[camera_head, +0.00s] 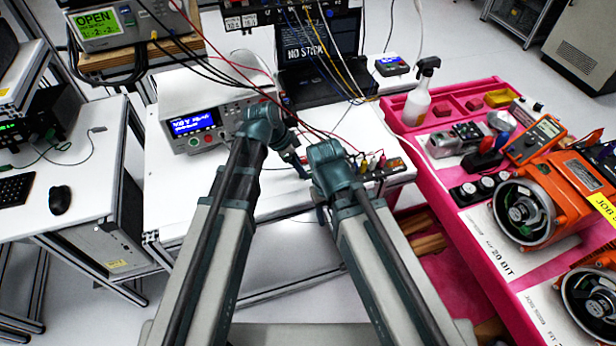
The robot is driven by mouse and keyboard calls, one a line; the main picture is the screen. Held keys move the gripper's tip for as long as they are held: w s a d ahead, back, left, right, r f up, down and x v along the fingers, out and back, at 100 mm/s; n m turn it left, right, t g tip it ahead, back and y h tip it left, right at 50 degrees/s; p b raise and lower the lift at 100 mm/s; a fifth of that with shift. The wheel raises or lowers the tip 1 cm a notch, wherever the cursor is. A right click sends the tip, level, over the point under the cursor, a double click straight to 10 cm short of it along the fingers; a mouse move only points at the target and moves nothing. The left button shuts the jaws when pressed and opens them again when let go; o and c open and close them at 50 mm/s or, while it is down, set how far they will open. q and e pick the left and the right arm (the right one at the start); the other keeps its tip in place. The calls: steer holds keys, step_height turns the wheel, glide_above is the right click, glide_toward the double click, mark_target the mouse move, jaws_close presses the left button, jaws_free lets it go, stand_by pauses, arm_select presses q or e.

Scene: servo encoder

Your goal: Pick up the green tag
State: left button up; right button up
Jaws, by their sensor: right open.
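I cannot make out a green tag in the head view; my arms cover part of the white bench. My left arm reaches over the bench, and its gripper (298,165) is small and dark near the middle of the bench, so its jaws cannot be read. My right gripper (321,212) is open and hangs near the bench's front edge, partly hidden by its own arm. I see nothing held in it.
The white bench (215,175) carries a bench meter (195,124), a laptop (318,50) and loose cables. A pink cart (435,192) at right holds a spray bottle (418,95), an orange multimeter (533,138), orange motor units (525,212) and a yellow tag (602,207).

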arm_select(q)
steer(key=b+x, duration=0.3)
steer(key=x, duration=0.1)
steer(key=shift+w+d+f, duration=0.1)
steer(key=shift+w+f, duration=0.05)
steer(key=shift+w, duration=0.1)
jaws_close()
